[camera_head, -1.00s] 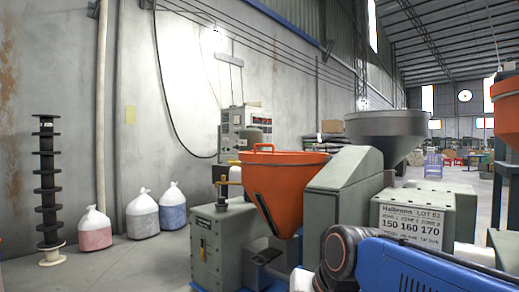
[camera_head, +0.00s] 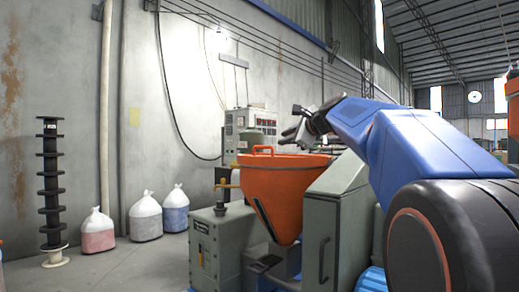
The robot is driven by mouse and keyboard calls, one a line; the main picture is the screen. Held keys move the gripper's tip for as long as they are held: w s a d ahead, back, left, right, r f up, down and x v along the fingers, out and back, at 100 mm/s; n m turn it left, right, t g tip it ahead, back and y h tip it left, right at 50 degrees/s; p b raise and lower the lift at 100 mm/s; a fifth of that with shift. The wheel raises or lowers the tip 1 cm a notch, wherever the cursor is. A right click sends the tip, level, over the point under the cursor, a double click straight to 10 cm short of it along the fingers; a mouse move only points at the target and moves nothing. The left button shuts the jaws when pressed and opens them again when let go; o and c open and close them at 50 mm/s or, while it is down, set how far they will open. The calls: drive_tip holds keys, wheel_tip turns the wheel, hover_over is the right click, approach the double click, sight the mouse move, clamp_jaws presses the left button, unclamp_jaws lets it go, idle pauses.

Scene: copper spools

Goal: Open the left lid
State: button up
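A grey-green machine body (camera_head: 335,215) stands right of the hopper, and a control cabinet (camera_head: 250,128) stands behind it. Another orange hopper (camera_head: 513,112) shows at the right edge. Several bags (camera_head: 145,218) and a stack of black spools (camera_head: 50,185) stand along the left wall.

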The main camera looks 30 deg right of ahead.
sight(263, 147)
drive_tip(key=x, duration=1.7)
drive_tip(key=shift+f, duration=0.15)
clamp_jaws()
